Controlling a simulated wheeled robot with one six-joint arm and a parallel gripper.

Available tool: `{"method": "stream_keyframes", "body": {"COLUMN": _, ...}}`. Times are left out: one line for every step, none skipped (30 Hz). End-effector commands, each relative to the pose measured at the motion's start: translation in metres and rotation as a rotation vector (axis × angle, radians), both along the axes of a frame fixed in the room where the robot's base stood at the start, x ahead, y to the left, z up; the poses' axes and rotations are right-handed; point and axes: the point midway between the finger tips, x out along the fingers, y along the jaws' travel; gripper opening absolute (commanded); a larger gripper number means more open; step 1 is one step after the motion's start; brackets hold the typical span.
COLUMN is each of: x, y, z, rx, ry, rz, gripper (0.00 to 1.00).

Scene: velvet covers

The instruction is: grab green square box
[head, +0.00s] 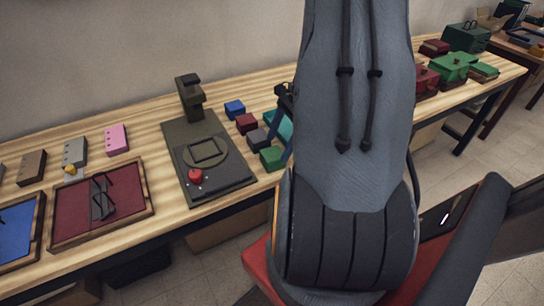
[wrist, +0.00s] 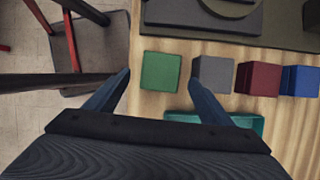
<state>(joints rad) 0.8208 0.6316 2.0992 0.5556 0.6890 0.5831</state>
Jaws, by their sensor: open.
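The green square box (wrist: 161,71) sits on the wooden table, at the left end of a row of small boxes in the wrist view. In the head view the green box (head: 271,158) is near the table's front edge, partly beside my arm. My gripper (wrist: 160,80) is open, with one finger on each side of the green box in the wrist picture. I cannot tell its height above the box. In the head view my arm hides most of the gripper.
Grey (wrist: 213,74), dark red (wrist: 258,79) and blue (wrist: 299,81) boxes stand in the row. A teal tray (wrist: 258,125) lies close beside them. A dark machine (head: 208,155) with a red button stands left of the row. The table edge is close to the green box.

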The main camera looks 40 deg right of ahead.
Motion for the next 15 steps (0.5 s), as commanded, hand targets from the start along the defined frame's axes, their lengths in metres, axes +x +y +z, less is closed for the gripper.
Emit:
{"method": "stream_keyframes", "body": {"x": 0.0, "y": 0.002, "z": -0.003, "rx": 0.0, "ry": 0.001, "rz": 0.002, "gripper": 0.75}}
{"method": "stream_keyframes", "body": {"x": 0.001, "y": 0.004, "z": -0.005, "rx": 0.002, "ry": 0.002, "rz": 0.002, "gripper": 0.75}}
{"method": "stream_keyframes", "body": {"x": 0.001, "y": 0.006, "z": -0.008, "rx": 0.002, "ry": 0.003, "rz": 0.002, "gripper": 0.75}}
{"method": "stream_keyframes", "body": {"x": 0.002, "y": 0.008, "z": -0.011, "rx": 0.002, "ry": 0.003, "rz": 0.002, "gripper": 0.75}}
{"method": "stream_keyframes", "body": {"x": 0.002, "y": 0.01, "z": -0.014, "rx": 0.002, "ry": 0.002, "rz": 0.004, "gripper": 0.75}}
{"method": "stream_keyframes", "body": {"x": 0.003, "y": 0.013, "z": -0.019, "rx": 0.003, "ry": 0.003, "rz": 0.004, "gripper": 0.75}}
{"method": "stream_keyframes", "body": {"x": 0.004, "y": 0.015, "z": -0.022, "rx": 0.002, "ry": 0.003, "rz": 0.002, "gripper": 0.75}}
{"method": "stream_keyframes", "body": {"x": 0.004, "y": 0.016, "z": -0.026, "rx": 0.001, "ry": 0.003, "rz": 0.003, "gripper": 0.75}}
{"method": "stream_keyframes", "body": {"x": 0.005, "y": 0.018, "z": -0.031, "rx": 0.002, "ry": 0.002, "rz": 0.003, "gripper": 0.75}}
{"method": "stream_keyframes", "body": {"x": 0.006, "y": 0.019, "z": -0.034, "rx": 0.002, "ry": 0.002, "rz": 0.003, "gripper": 0.75}}
{"method": "stream_keyframes", "body": {"x": 0.007, "y": 0.02, "z": -0.037, "rx": 0.001, "ry": 0.002, "rz": 0.004, "gripper": 0.75}}
{"method": "stream_keyframes", "body": {"x": 0.007, "y": 0.021, "z": -0.04, "rx": 0.0, "ry": 0.001, "rz": 0.004, "gripper": 0.75}}
{"method": "stream_keyframes", "body": {"x": 0.007, "y": 0.022, "z": -0.042, "rx": 0.0, "ry": 0.001, "rz": 0.004, "gripper": 0.75}}
{"method": "stream_keyframes", "body": {"x": 0.008, "y": 0.022, "z": -0.043, "rx": 0.0, "ry": 0.0, "rz": 0.003, "gripper": 0.75}}
{"method": "stream_keyframes", "body": {"x": 0.008, "y": 0.023, "z": -0.045, "rx": -0.001, "ry": 0.0, "rz": 0.003, "gripper": 0.75}}
